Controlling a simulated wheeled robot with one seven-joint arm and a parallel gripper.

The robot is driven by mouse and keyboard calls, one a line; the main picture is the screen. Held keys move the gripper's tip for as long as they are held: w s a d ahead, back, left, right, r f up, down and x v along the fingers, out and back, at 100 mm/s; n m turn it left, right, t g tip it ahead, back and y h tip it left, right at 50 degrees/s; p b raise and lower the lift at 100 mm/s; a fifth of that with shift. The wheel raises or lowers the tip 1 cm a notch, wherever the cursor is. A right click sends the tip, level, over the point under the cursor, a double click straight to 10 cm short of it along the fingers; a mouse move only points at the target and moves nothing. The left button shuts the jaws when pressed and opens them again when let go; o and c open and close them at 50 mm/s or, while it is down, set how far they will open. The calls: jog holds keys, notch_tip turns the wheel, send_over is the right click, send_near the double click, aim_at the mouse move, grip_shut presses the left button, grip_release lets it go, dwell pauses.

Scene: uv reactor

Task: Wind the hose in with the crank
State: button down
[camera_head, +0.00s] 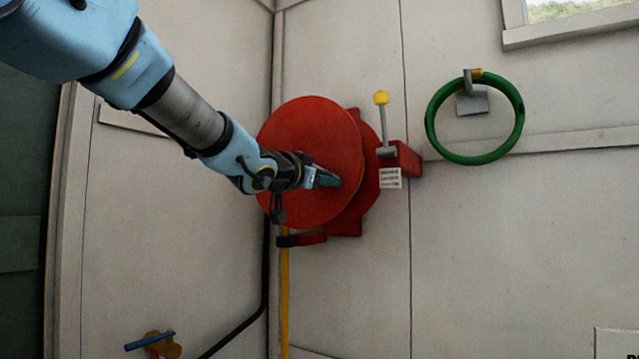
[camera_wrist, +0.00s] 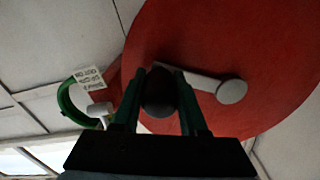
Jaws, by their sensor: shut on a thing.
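The red hose reel (camera_head: 312,125) is mounted on the pale wall near the corner, and its red disc fills much of the wrist view (camera_wrist: 265,45). The grey crank arm (camera_wrist: 203,82) runs across the disc from a round grey hub (camera_wrist: 232,91) to a dark knob (camera_wrist: 160,95). My gripper (camera_head: 328,180) is at the disc's face, with its two green fingers on either side of the knob, shut on it. In the head view the crank is mostly hidden behind my gripper. The yellow hose (camera_head: 285,300) hangs straight down below the reel.
A lever with a yellow knob (camera_head: 381,98) stands right of the reel above a printed label (camera_head: 390,178). A green ring (camera_head: 433,137) hangs on a wall hook farther right. A black pipe (camera_head: 264,275) runs down the corner. A blue-handled valve (camera_head: 150,341) is at lower left.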

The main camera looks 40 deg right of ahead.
aim_at(289, 206)
jog(key=w+f+m+b, duration=0.1)
jog(key=w+f+m, duration=0.1)
jog(key=w+a+f+m+b, duration=0.1)
jog(key=w+f+m+b, duration=0.1)
jog(key=f+m, duration=0.1)
jog(key=shift+m+b, duration=0.3)
jog(key=w+m, duration=0.1)
jog(key=w+a+f+m+b, duration=0.1)
jog(key=w+m, duration=0.1)
jog(key=w+m+b, duration=0.1)
jog(key=w+m, duration=0.1)
jog(key=shift+a+f, duration=0.2)
jog(key=shift+f, duration=0.1)
jog(key=w+m, duration=0.2)
jog(key=m, duration=0.1)
jog(key=shift+w+a+r, duration=0.15)
jog(key=shift+w+a, duration=0.1)
jog(key=shift+a, duration=0.1)
jog(key=shift+w+a+r+m, duration=0.2)
jog(key=shift+w+r+m, duration=0.05)
jog(key=shift+w+m, duration=0.35)
jog(key=c, duration=0.7)
grip_release()
jog(key=shift+w, duration=0.1)
jog(key=shift+c, duration=0.2)
jog(key=o, duration=0.3)
jog(key=shift+s+d+r, duration=0.1)
jog(key=shift+s+r, duration=0.05)
jog(key=shift+s, duration=0.1)
